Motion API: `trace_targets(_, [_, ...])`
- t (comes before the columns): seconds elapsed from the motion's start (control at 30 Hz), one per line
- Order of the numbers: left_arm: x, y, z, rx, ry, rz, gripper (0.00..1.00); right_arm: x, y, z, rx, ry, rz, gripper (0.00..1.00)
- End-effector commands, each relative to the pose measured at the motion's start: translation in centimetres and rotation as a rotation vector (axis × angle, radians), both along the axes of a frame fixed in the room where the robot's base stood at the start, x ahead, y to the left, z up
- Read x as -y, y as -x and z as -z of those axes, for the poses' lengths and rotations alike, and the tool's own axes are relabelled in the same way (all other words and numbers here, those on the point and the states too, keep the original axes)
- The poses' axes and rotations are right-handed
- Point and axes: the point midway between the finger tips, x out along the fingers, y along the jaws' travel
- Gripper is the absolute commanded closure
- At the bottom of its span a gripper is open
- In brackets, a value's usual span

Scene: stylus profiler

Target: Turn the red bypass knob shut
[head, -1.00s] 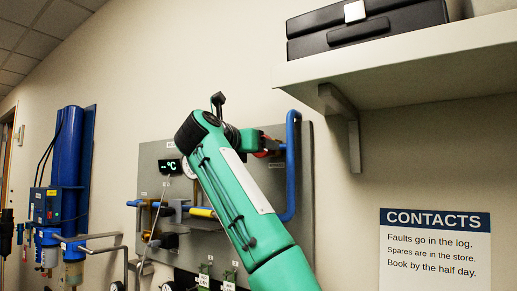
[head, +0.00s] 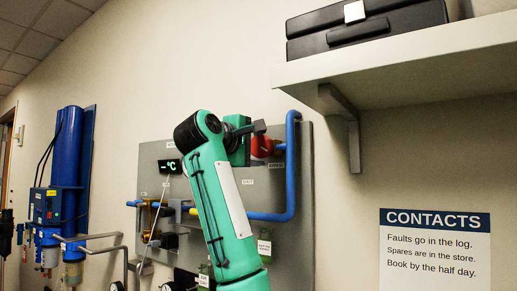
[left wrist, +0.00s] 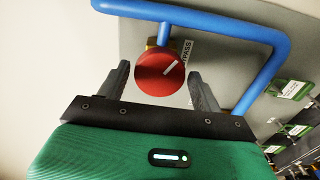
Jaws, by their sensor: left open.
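The red bypass knob (head: 261,146) is on the grey wall panel (head: 305,190), close to the blue pipe. In the left wrist view the knob (left wrist: 158,78) is round, with a white line slanting up to the right on its face. My left gripper (head: 258,131) is at the knob in the head view. In the left wrist view my left gripper (left wrist: 158,70) is open, one dark finger on each side of the knob, with gaps visible on both sides. A label with part of the word BYPASS shows beside the knob. My right gripper is out of view.
The blue pipe (head: 291,165) bends around the knob's right side. A shelf (head: 400,62) with a black case (head: 370,28) juts out at upper right. A lit °C display (head: 169,167) is on the panel's left, and blue filter units (head: 68,160) hang further left.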

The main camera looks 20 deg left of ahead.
Motion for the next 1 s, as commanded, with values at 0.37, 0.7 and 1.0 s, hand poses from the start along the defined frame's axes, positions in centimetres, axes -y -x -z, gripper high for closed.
trace_targets(0.37, [-0.24, -0.01, 0.02, 0.098, -0.727, -0.005, 0.33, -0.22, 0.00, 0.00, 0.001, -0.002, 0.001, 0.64])
trace_targets(0.7, [0.02, 0.00, -0.04, 0.114, -0.818, 0.000, 0.53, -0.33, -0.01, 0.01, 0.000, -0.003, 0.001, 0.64])
trace_targets(1.0, [0.20, 0.02, -0.09, 0.091, -0.632, 0.004, 0.82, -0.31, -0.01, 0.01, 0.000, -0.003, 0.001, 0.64])
